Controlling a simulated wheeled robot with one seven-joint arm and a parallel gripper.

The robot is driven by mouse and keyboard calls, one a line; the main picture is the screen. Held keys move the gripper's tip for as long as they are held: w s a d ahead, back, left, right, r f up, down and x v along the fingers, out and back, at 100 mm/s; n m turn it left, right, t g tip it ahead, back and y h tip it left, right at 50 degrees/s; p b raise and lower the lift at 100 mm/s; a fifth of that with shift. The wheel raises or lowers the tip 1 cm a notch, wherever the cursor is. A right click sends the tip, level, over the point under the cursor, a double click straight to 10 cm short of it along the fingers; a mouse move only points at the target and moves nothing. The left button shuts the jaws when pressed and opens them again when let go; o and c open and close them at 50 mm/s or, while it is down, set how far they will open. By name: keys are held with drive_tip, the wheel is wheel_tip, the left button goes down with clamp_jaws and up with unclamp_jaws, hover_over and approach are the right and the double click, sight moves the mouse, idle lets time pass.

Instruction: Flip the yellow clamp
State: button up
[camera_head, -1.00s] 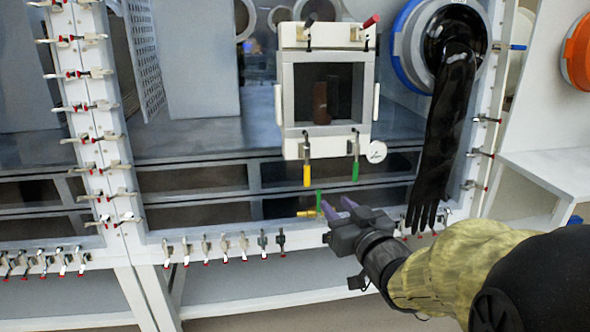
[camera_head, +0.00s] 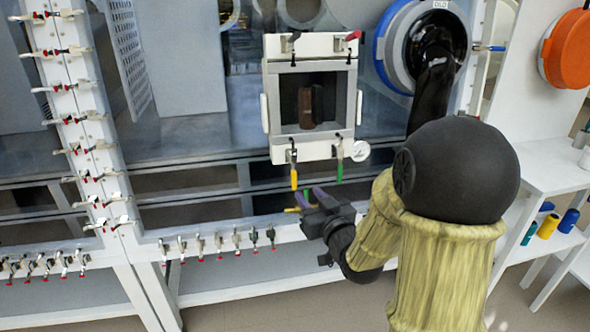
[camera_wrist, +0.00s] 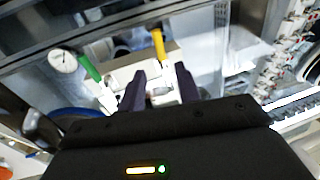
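The yellow clamp (camera_head: 294,178) hangs handle-down at the lower left of the white door (camera_head: 268,138) on the glovebox front. Its yellow handle (camera_wrist: 158,44) also shows in the wrist view, ahead of the gap between my fingers and apart from them. My gripper (camera_head: 312,198) is below the door, just under and right of the yellow handle in the head view. Its two purple fingers (camera_wrist: 158,82) are spread with nothing between them. The green-handled clamp (camera_head: 339,172) hangs at the door's lower right and also shows in the wrist view (camera_wrist: 90,67).
A round gauge (camera_head: 360,151) sits right of the green clamp. Black-handled (camera_head: 293,40) and red-handled (camera_head: 352,36) clamps are on the door's top. A black glove (camera_head: 433,75) hangs from the blue-ringed port at right. Several small clamps line the frame at left and below.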

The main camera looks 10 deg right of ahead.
sight(295, 178)
drive_tip(key=w, duration=0.3)
drive_tip(key=w+a, duration=0.1)
drive_tip(key=w, duration=0.2)
drive_tip(key=w+a, duration=0.1)
drive_tip(key=w, duration=0.2)
drive_tip(key=shift+w+f, duration=0.1)
drive_tip(key=shift+w, duration=0.3)
clamp_jaws()
